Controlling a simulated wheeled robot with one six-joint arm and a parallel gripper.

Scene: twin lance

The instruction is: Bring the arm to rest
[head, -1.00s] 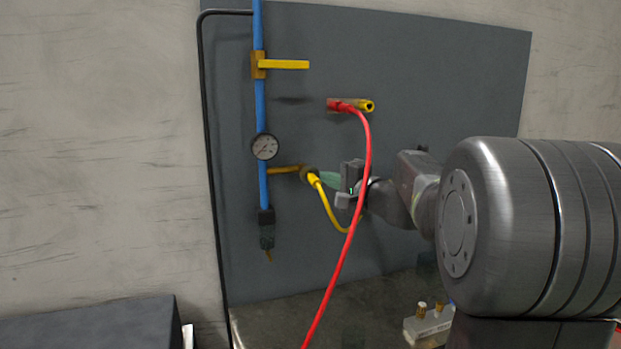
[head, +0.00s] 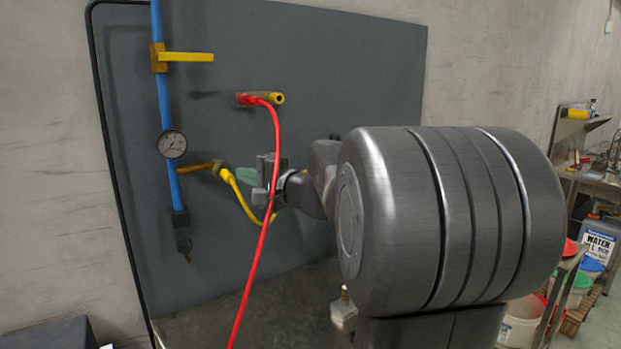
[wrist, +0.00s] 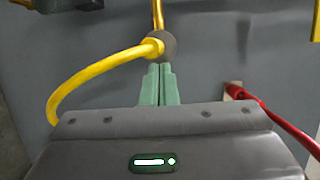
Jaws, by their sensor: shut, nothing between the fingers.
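My gripper (wrist: 157,85) is in the lower middle of the wrist view, its two green fingers shut together with nothing between them. Its fingertips are close to a round grey fitting (wrist: 163,46) where a yellow hose (wrist: 88,76) meets a brass pipe; I cannot tell whether they touch it. In the head view my gripper (head: 247,176) is just right of the yellow hose (head: 240,197), in front of the grey panel. The red hose (head: 269,180) passes in front of the gripper there, hiding part of it.
The grey panel (head: 340,70) carries a blue pipe (head: 163,100) with a gauge (head: 172,144) and a yellow lever (head: 187,57). The red hose hangs from an upper fitting (head: 262,98). Buckets and a bench (head: 600,185) stand at the far right. A white block with a brass fitting (head: 343,312) sits below my arm.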

